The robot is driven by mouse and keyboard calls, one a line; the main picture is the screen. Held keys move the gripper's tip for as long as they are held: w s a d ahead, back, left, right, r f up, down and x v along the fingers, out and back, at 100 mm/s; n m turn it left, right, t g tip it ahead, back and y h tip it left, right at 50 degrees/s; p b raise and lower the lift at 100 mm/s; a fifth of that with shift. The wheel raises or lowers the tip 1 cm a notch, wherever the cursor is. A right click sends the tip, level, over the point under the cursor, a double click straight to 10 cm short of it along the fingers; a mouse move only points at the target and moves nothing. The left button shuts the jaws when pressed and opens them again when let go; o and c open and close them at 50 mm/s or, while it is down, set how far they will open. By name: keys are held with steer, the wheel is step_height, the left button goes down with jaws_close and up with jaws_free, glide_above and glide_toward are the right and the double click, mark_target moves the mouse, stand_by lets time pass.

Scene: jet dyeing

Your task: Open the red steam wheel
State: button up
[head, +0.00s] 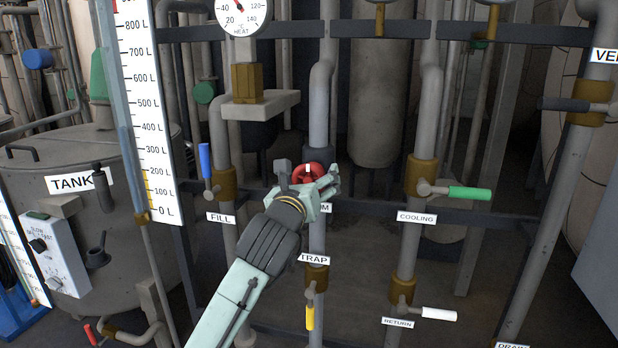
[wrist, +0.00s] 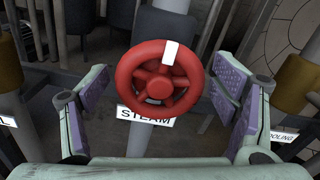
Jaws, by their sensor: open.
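The red steam wheel (wrist: 138,97) is in the middle of the wrist view, with a white mark on its upper right rim. A STEAM label (wrist: 146,117) shows just below and behind it. My gripper (wrist: 163,90) is open, with one finger on each side of the wheel and a visible gap on both sides. In the head view the wheel (head: 308,172) sits on the middle grey pipe, partly hidden by my gripper (head: 309,180). My gripper covers part of the label there.
A blue-handled FILL valve (head: 205,162) is to the left. A green-handled COOLING valve (head: 468,193) is to the right. A yellow-handled TRAP valve (head: 310,315) and a white-handled RETURN valve (head: 438,314) are lower down. A dark horizontal rail (head: 470,216) crosses behind the pipes.

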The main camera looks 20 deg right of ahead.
steer(key=shift+c, duration=0.6)
steer(key=c, duration=1.1)
